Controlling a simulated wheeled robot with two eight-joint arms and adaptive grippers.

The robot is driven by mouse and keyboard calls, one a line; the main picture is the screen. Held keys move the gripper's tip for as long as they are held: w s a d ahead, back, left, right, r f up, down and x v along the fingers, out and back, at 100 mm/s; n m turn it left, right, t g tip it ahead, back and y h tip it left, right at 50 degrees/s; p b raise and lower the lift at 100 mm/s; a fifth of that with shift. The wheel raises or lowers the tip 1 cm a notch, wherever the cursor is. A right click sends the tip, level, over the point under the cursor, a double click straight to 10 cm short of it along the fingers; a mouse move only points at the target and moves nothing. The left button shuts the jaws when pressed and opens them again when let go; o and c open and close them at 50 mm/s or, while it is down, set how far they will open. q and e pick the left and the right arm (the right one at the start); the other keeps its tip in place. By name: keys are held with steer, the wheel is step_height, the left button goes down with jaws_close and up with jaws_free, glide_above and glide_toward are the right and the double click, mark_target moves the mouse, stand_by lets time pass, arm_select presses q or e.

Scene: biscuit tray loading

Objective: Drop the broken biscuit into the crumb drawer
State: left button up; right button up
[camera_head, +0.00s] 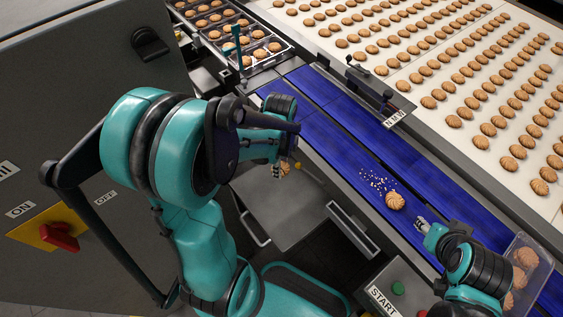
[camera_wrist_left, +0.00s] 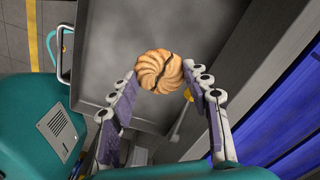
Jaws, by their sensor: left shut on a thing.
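The broken biscuit (camera_wrist_left: 160,72) has a dark crack across it in the left wrist view. My left gripper (camera_wrist_left: 162,80) is shut on it, one finger on each side. In the head view the biscuit (camera_head: 285,168) is partly hidden by my left gripper (camera_head: 286,165). The crumb drawer (camera_head: 270,212) is a pulled-out grey metal tray with a handle, below the biscuit; its bare floor also fills much of the left wrist view (camera_wrist_left: 112,40). My right gripper (camera_head: 422,226) is small at the lower right beside the belt; its opening is unclear.
A biscuit (camera_head: 395,201) lies on the blue belt (camera_head: 335,158) beside scattered crumbs (camera_head: 378,184), near my right gripper. Clear trays of biscuits stand at the upper left (camera_head: 270,58) and lower right (camera_head: 545,255). A START box (camera_head: 392,292) stands at the front.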

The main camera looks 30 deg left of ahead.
arm_select(q)
step_height(320, 180, down, 2)
steer(key=shift+b, duration=0.5)
steer(key=o, duration=0.8)
steer(key=shift+r, duration=0.2)
step_height(320, 180, up, 12)
steer(key=shift+f, duration=0.15)
